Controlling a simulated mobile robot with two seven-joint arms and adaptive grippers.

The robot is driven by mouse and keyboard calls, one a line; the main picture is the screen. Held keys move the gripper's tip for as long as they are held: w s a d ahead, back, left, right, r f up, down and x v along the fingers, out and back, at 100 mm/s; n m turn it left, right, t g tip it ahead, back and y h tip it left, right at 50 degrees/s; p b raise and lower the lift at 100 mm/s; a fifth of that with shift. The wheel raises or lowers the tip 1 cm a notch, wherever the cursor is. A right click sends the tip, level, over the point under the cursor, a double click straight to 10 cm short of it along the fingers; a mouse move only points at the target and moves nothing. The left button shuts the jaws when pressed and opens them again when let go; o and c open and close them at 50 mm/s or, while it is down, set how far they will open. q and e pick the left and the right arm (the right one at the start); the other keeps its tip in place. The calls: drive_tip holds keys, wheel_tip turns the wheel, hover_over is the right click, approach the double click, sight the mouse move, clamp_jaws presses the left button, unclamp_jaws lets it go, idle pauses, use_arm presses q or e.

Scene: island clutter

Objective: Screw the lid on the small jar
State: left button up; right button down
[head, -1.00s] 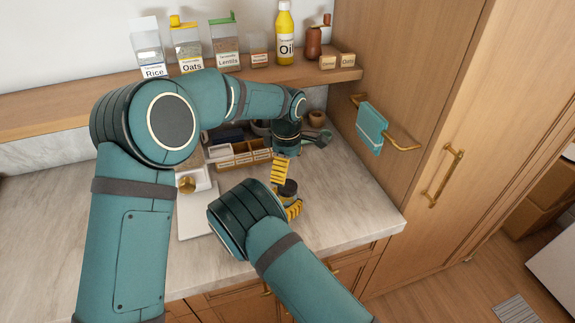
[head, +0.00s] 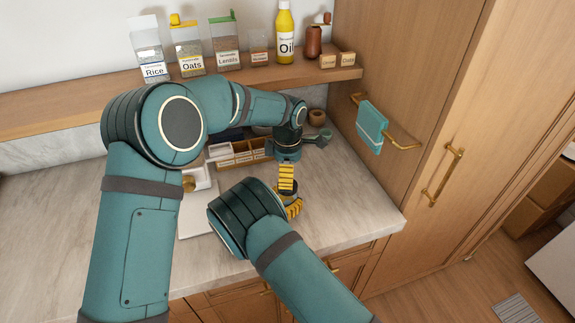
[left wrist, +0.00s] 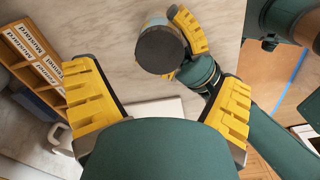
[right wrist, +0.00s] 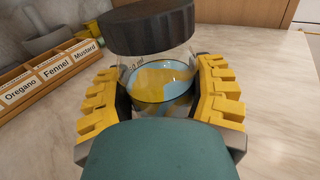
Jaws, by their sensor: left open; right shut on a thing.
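The small jar (right wrist: 158,82) is clear glass with yellow and light blue visible inside. It sits between the yellow fingers of my right gripper (right wrist: 160,105), which is shut on it. The black lid (right wrist: 148,28) is on top of the jar; I cannot tell how tight it is. The lid also shows from above in the left wrist view (left wrist: 160,50). My left gripper (head: 287,178) is open, its fingers pointing down above the jar. In the left wrist view the lid lies ahead of and between the spread fingers, not touching them.
A wooden spice box (head: 240,155) with labelled sections stands behind on the marble counter. A white board (head: 196,222) lies to the left. A shelf (head: 225,82) with containers runs along the back. The counter right of the grippers is clear.

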use_arm(q)
drive_tip(key=shift+f, duration=2.5)
drive_tip(key=shift+c, duration=0.2)
